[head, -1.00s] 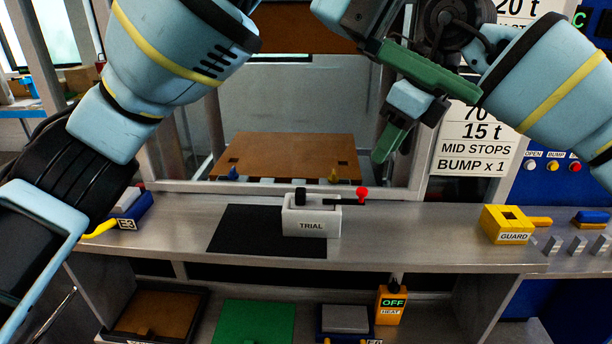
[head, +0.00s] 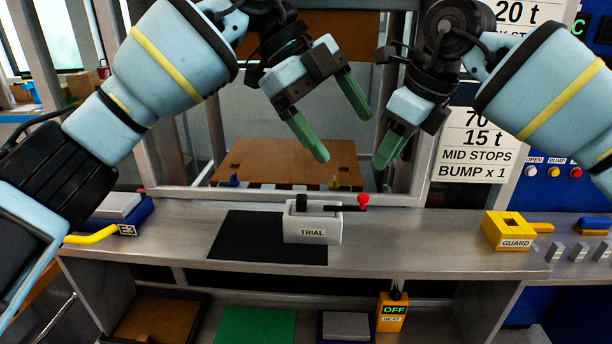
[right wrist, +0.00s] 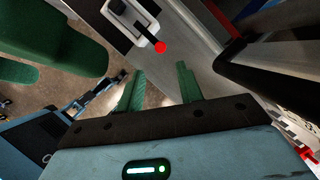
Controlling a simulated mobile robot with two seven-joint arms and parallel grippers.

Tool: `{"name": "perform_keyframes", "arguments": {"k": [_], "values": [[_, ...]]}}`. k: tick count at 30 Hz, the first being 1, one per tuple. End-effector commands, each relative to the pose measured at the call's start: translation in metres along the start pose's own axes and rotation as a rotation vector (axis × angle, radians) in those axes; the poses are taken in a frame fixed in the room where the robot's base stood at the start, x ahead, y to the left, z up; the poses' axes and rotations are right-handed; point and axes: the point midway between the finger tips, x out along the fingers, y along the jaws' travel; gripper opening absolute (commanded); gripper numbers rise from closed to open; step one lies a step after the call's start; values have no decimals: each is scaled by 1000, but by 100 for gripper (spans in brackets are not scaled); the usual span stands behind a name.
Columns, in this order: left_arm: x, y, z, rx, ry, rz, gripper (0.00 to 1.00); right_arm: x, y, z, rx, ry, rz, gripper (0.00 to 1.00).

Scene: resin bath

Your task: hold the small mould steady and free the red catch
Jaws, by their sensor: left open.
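The small mould (head: 312,232) is a pale box labelled TRIAL on the grey bench, with a black block on top. The red catch (head: 363,201) is a red knob on a dark bar reaching right from the mould; it also shows in the right wrist view (right wrist: 160,47) beside the mould (right wrist: 135,22). My left gripper (head: 345,137) is open and empty, above the bench and mould. My right gripper (head: 381,163) is also above the bench, to the right of the left one. In the right wrist view its fingers (right wrist: 160,68) are apart with nothing between them.
A black mat (head: 240,240) lies under and left of the mould. A yellow GUARD block (head: 505,229) stands at right, a blue-and-grey block (head: 120,208) at left. A metal frame with a brown board (head: 290,160) is behind. The bench between mould and GUARD block is clear.

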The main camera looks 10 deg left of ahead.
Motion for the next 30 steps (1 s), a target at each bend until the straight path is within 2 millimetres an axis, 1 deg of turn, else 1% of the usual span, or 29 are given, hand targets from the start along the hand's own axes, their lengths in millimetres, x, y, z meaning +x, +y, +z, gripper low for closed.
{"name": "perform_keyframes", "arguments": {"k": [1, 3, 6, 9, 12, 16, 23, 26, 30], "values": [[17, 0, 20, -94, -64, 36, 85, 0, 0, 0, 0, 0, 0, 36], [36, 2, 47, -236, -176, 73, 85, 0, 0, 0, 0, 0, 0, 36], [56, 7, 82, -418, -329, 108, 85, 0, 0, 0, 0, 0, 0, 36], [68, 14, 108, -560, -459, 122, 85, 0, 0, 0, 0, 0, 0, 36], [75, 19, 125, -659, -553, 124, 85, 0, 0, 0, 0, 0, 0, 36], [78, 23, 136, -723, -619, 121, 85, 0, 0, 0, 0, 0, 0, 36], [80, 24, 139, -737, -633, 120, 85, 0, 0, 0, 0, 0, 0, 36], [86, 26, 142, -736, -632, 122, 85, 0, 0, 0, 0, 0, 0, 36], [101, 32, 151, -736, -631, 122, 85, 0, 0, 0, 0, 0, 0, 36]]}}
